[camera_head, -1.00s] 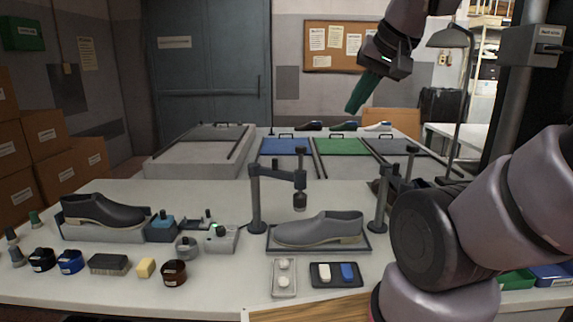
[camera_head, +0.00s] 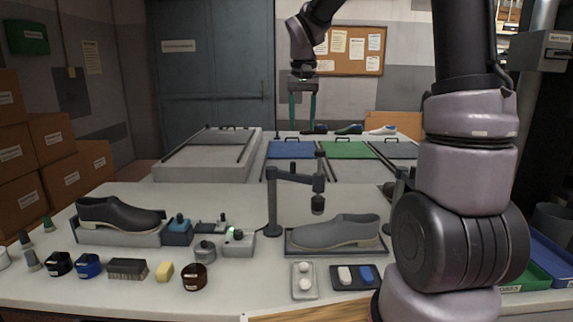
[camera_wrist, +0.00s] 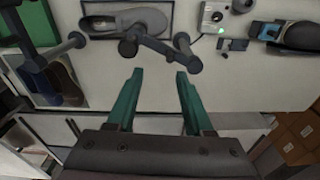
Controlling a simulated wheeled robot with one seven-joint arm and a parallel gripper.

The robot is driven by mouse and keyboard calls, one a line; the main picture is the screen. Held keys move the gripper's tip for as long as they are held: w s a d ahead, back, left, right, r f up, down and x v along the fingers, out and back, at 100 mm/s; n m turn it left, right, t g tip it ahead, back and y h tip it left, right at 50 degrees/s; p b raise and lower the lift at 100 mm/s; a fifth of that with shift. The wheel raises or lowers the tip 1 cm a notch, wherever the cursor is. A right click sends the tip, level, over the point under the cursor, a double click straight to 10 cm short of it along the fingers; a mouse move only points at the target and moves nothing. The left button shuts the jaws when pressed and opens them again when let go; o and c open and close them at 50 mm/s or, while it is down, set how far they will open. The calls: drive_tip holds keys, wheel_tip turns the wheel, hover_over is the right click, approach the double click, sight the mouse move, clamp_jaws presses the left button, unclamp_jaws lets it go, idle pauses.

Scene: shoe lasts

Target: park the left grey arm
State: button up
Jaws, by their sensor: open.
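The left grey arm (camera_head: 292,175) is a dark swing arm on an upright post left of the grey shoe (camera_head: 340,232). Its link reaches right, and its hanging cylindrical head (camera_head: 318,204) is above the shoe. In the wrist view the left arm (camera_wrist: 150,44) lies just beyond my fingertips, beside the grey shoe (camera_wrist: 125,21). My gripper (camera_head: 302,108) points down with green fingers apart and empty, high above the table and over the arm in the picture. The fingers also show in the wrist view (camera_wrist: 159,76), apart from the arm. A second grey arm (camera_wrist: 52,55) is partly hidden behind my arm in the head view.
A control box with a green light (camera_head: 239,240) stands left of the post. A black shoe (camera_head: 118,216) is on a stand at left. Jars, a brush (camera_head: 127,268) and small trays (camera_head: 304,280) line the front. Blue and green mats (camera_head: 347,150) lie behind.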

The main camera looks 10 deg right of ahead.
sight(293, 163)
drive_tip(key=shift+g, duration=0.4)
drive_tip(key=w+f, duration=0.1)
drive_tip(key=w+a+f, duration=0.1)
drive_tip(key=w+f, duration=0.1)
drive_tip(key=shift+w+a+f, duration=0.1)
drive_tip(key=shift+w+a, duration=0.05)
drive_tip(key=shift+a, duration=0.2)
wheel_tip(293, 163, down, 10)
drive_tip(key=shift+f, duration=0.15)
clamp_jaws()
idle(1.0)
